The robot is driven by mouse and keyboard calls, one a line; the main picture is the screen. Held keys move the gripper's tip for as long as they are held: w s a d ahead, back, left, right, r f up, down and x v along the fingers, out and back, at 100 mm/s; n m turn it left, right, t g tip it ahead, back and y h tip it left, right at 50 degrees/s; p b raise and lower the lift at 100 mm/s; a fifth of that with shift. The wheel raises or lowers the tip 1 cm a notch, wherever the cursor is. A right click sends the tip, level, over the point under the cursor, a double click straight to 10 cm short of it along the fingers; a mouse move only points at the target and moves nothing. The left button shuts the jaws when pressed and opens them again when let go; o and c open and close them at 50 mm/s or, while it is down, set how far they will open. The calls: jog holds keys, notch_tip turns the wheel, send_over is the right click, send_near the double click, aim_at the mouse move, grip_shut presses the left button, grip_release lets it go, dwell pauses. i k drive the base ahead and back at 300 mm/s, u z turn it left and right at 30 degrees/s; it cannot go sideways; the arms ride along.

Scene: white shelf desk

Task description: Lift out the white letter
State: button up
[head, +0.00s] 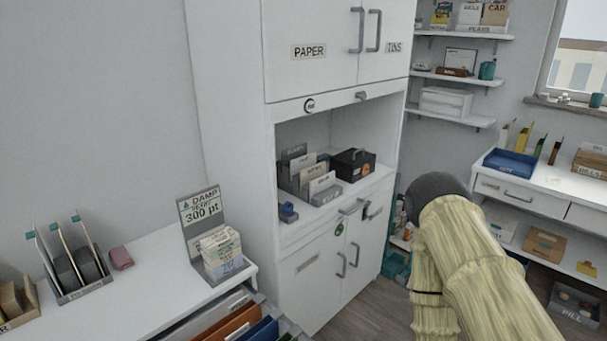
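A grey stepped rack (290,186) stands in the open niche of the white cabinet. It holds several upright pale cards or letters, one whitish piece (322,183) near its front. Another rack (80,290) at the left of the desk holds several thin upright whitish pieces (47,254) with teal tops, beside dark rounded shapes. I cannot tell which piece is the white letter. My arm, in a pale yellow ribbed cover, rises at the lower right. My gripper does not show.
A sign stand (200,222) with stacked paper is on the desk (150,290). An open drawer of folders (230,322) juts out below. A blue tray (510,162) sits on the right counter.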

aim_at(297, 165)
jog(key=z, duration=1.95)
jog(key=i, duration=2.3)
jog(key=u, duration=2.1)
